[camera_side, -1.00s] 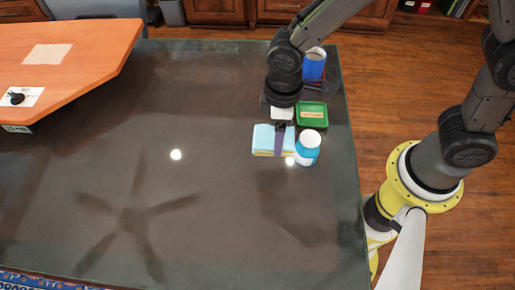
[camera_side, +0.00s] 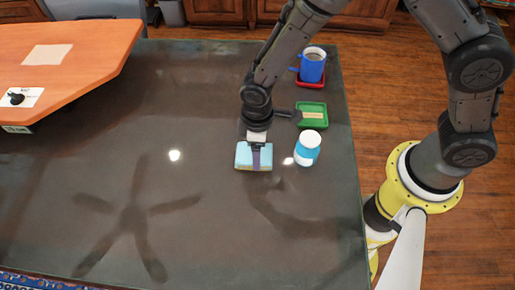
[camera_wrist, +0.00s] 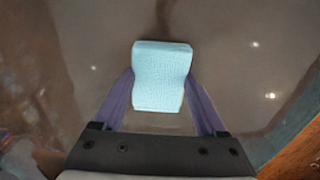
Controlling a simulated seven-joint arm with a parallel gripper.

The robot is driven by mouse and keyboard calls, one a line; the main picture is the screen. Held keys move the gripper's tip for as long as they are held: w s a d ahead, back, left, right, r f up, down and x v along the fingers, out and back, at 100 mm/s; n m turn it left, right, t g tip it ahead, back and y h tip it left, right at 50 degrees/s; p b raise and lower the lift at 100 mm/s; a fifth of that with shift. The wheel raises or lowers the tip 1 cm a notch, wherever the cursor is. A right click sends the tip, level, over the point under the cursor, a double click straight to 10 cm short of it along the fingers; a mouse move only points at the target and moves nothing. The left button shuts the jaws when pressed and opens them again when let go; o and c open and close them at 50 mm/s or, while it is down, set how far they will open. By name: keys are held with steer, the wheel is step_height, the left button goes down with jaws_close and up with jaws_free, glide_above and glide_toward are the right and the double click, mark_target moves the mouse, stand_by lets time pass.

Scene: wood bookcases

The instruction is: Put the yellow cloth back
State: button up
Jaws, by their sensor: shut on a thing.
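A light blue, cloth-like block (camera_wrist: 161,90) is pinched between the two purple fingers of my gripper (camera_wrist: 160,82) in the wrist view. In the side view the block (camera_side: 243,156) is left of the white and blue jar, apart from it, with a thin yellowish lower edge. My gripper (camera_side: 256,157) comes at it from above and partly covers it. I cannot tell how far the block is above the table. No separate, wholly yellow cloth shows.
A white-lidded blue jar (camera_side: 307,149) stands right of the block. Behind are a green tray (camera_side: 312,122) with a tan piece in it, and a blue mug (camera_side: 312,67) on a red tray (camera_side: 311,85). The dark table (camera_side: 130,110) is clear to the left and front.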

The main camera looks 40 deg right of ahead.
steer(key=shift+f, duration=0.15)
steer(key=o, duration=1.2)
steer(key=shift+o, duration=0.2)
steer(key=d+r+m+t, duration=0.1)
steer(key=d+r, duration=0.2)
steer(key=r, duration=0.7)
steer(key=d+r+m, duration=0.1)
steer(key=d+r, duration=0.2)
steer(key=r, duration=0.6)
steer(key=s+d+r+m+t, duration=0.2)
steer(key=s+d+r+m, duration=0.1)
steer(key=s+d, duration=0.5)
steer(key=s+d+r+m+t, duration=0.2)
steer(key=s+d+r+m, duration=0.2)
steer(key=s+d+r, duration=0.2)
steer(key=shift+s+d+t, duration=0.3)
steer(key=shift+s+d, duration=0.55)
steer(key=shift+s, duration=0.05)
